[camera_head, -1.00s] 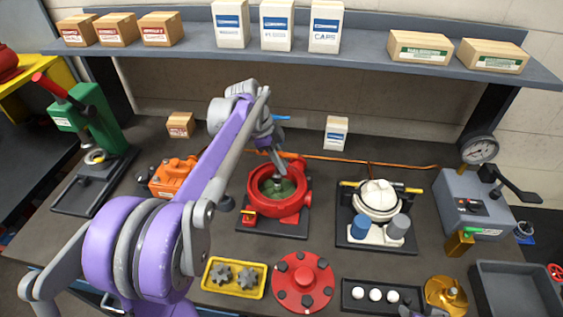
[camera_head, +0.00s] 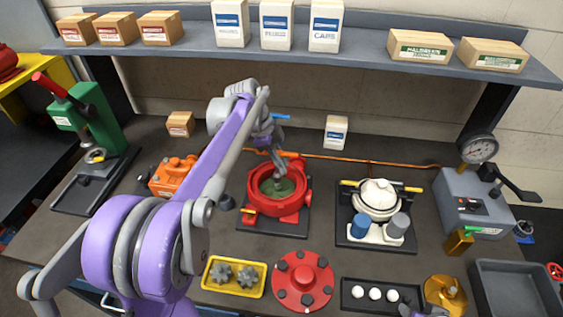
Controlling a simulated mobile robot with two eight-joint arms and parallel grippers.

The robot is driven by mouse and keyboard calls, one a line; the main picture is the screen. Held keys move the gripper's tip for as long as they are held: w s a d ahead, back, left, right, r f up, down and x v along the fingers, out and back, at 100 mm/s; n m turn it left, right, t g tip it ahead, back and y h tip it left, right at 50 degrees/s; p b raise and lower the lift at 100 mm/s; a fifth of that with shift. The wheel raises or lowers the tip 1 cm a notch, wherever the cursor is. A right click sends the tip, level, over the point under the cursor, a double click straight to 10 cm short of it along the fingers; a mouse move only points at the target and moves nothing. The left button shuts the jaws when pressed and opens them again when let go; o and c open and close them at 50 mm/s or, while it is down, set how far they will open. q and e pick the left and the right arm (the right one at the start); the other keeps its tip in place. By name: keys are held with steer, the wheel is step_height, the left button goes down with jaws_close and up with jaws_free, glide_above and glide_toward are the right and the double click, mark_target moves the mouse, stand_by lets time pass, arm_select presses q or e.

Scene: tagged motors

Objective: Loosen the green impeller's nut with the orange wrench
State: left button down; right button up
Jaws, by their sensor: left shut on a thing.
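The green impeller (camera_head: 272,189) sits inside the red round housing (camera_head: 297,203) near the middle of the table. A small grey nut (camera_head: 278,183) shows at its centre. My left gripper (camera_head: 281,164) reaches down just above the back of the housing. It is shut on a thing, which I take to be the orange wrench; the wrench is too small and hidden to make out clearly. The gripper is apart from the nut in the picture. Part of my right gripper (camera_head: 426,312) shows at the bottom edge; its fingers are unclear.
A white pump (camera_head: 377,198) stands right of the red housing, and an orange motor (camera_head: 172,176) stands left. In front are a yellow tray (camera_head: 209,284) with grey gears, a red flange (camera_head: 303,282) and a black tray (camera_head: 347,304). The shelf (camera_head: 365,52) crosses behind.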

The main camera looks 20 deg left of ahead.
arm_select(q)
steer(key=shift+f, duration=0.1)
steer(key=shift+f+b, duration=0.5)
steer(key=shift+f, duration=0.65)
arm_select(e)
steer(key=shift+s+f, duration=0.4)
steer(key=shift+f, duration=0.35)
